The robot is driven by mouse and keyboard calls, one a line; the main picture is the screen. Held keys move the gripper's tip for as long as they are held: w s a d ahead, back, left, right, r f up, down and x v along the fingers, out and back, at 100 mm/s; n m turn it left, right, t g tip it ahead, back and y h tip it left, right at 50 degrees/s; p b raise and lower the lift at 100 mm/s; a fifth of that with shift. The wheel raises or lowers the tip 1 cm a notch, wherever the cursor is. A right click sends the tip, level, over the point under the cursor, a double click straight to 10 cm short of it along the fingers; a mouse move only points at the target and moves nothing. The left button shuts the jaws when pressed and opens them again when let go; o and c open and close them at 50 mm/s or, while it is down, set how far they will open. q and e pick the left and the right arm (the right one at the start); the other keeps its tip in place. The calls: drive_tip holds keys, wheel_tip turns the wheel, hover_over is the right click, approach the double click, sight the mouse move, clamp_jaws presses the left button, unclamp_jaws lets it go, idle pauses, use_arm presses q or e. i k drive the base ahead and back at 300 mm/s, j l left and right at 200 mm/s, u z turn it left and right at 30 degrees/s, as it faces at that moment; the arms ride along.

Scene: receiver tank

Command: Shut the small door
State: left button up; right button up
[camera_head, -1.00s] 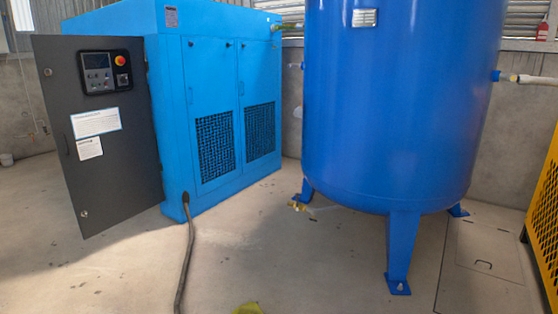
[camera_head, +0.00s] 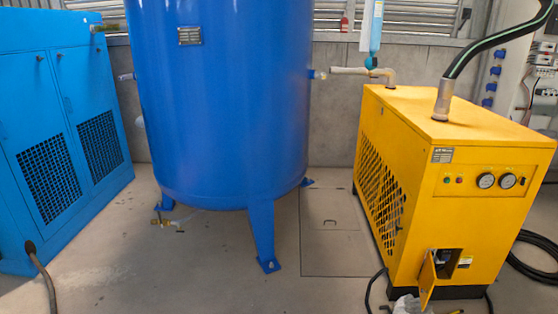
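A small yellow door (camera_head: 428,281) stands open at the lower front of the yellow dryer (camera_head: 470,210). It swings out to the left of a small opening (camera_head: 446,262) with dark and light parts inside. The door is apart from the opening on its right side.
A blue tank (camera_head: 220,110) on legs stands left of the dryer, and a blue compressor cabinet (camera_head: 70,140) at the far left. Black cables (camera_head: 533,262) lie on the floor. Bare floor lies in front of the tank.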

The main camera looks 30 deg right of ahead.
sight(427, 278)
drive_tip(key=k+z, duration=0.1)
drive_tip(key=z, duration=2.05)
drive_tip(key=i+l, duration=0.1)
drive_tip(key=i, duration=0.8)
